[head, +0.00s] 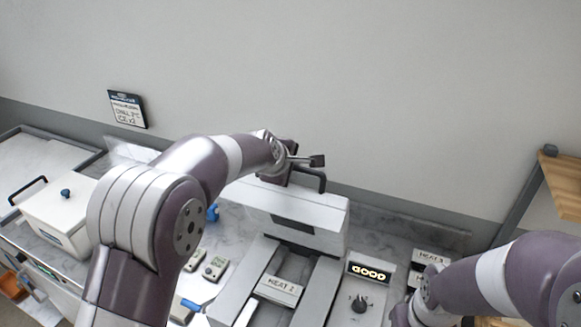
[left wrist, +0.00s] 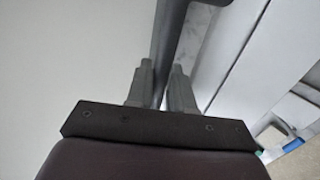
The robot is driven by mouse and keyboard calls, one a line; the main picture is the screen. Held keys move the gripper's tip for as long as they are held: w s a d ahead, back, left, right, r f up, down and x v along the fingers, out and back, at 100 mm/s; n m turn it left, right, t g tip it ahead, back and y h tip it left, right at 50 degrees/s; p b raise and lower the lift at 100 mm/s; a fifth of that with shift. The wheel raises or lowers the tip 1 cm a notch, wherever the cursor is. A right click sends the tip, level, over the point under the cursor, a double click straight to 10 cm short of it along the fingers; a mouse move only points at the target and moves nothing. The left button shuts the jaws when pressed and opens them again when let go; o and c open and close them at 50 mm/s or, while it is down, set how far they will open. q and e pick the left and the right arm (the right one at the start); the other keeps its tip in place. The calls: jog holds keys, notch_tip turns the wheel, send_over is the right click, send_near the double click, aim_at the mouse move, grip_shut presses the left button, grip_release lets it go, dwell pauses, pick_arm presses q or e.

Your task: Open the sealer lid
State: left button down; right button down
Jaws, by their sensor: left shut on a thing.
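The sealer is the white and grey machine in the middle of the head view, with a long bed (head: 322,284) running toward me. Its white lid (head: 318,214) stands raised above the far end of the bed, with a dark strip below its front. A dark bar handle (head: 318,176) is on top of the lid. My left gripper (head: 300,162) is at this handle, partly hidden by its own wrist. In the left wrist view its two fingers (left wrist: 163,82) are closed around the dark handle bar (left wrist: 172,30). My right forearm shows at lower right, but its fingers are not visible.
A white lidded box (head: 62,215) and small meters (head: 215,267) are at left. A wooden shelf (head: 563,186) is at far right.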

pick_arm(q)
jog(key=c, duration=1.3)
grip_release()
jog(key=shift+o, duration=0.6)
jog(key=shift+a, duration=0.25)
jog(key=shift+s+r, duration=0.15)
jog(key=shift+s, duration=0.1)
jog(key=b+v, duration=0.4)
jog(key=v, duration=0.8)
jog(key=shift+b, duration=0.4)
